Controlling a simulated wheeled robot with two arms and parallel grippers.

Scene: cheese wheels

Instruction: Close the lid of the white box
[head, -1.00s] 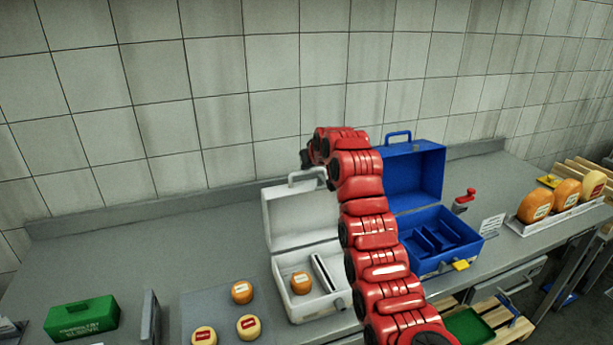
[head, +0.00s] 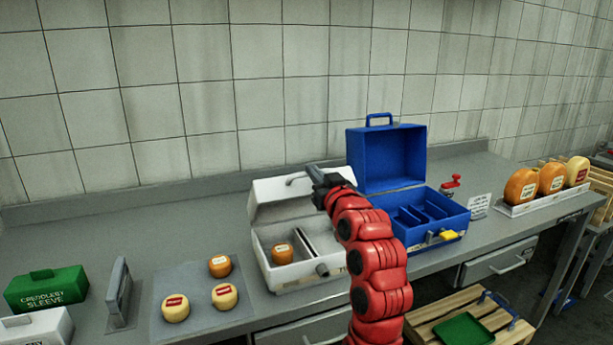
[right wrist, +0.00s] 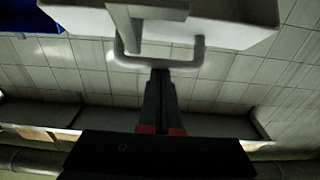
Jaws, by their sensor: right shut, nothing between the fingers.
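The white box (head: 305,284) stands on the counter in the middle of the head view. Its lid (head: 270,192) is raised at the back and leans forward over the box, part-way down. The lid's handle (head: 295,179) is at its top edge. The handle (right wrist: 185,62) also shows in the right wrist view, with the white lid above it. My right gripper (head: 312,170) is shut and empty at the lid's top edge, beside the handle. In the right wrist view its fingers (right wrist: 160,82) point at the handle; contact is unclear. My left gripper is out of view.
An orange cheese (head: 282,253) lies inside the white box. An open blue box (head: 385,160) stands close on the right. Several cheeses lie on a grey mat (head: 190,279) at left. A green box (head: 48,289) is farther left. Tiled wall is behind.

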